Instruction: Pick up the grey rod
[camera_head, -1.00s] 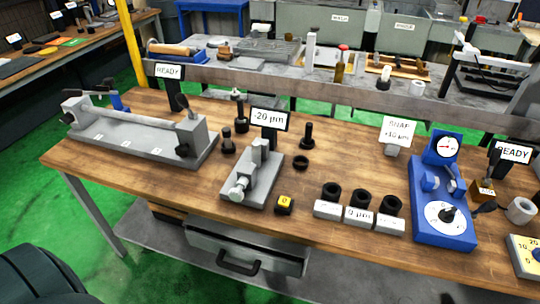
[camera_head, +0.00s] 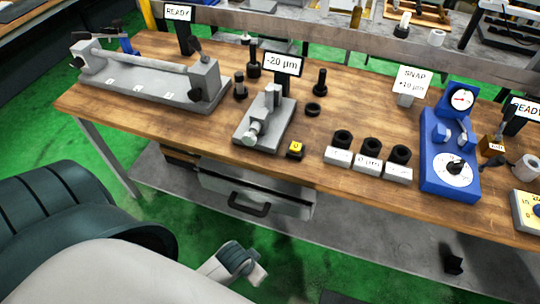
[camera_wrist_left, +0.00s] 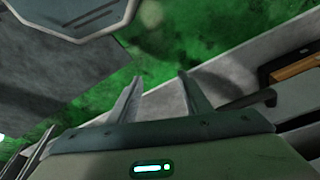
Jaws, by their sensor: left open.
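The light grey rod (camera_head: 142,59) lies lengthwise in the long grey bench fixture (camera_head: 150,89), between its two end blocks, at the left end of the wooden table. My left arm comes in from the lower left in the head view. My left gripper (camera_head: 241,264) is low, in front of the table and below its top, well apart from the rod. In the left wrist view its two fingers (camera_wrist_left: 160,88) are spread with nothing between them. The rod cannot be made out in that view. My right gripper is not in view.
A smaller grey fixture (camera_head: 262,122), black rings on grey blocks (camera_head: 369,165) and a blue dial gauge (camera_head: 449,180) stand on the table (camera_head: 330,199). A READY sign (camera_head: 178,12) stands behind the long fixture. A drawer (camera_head: 255,190) with a black handle is under the table's front edge.

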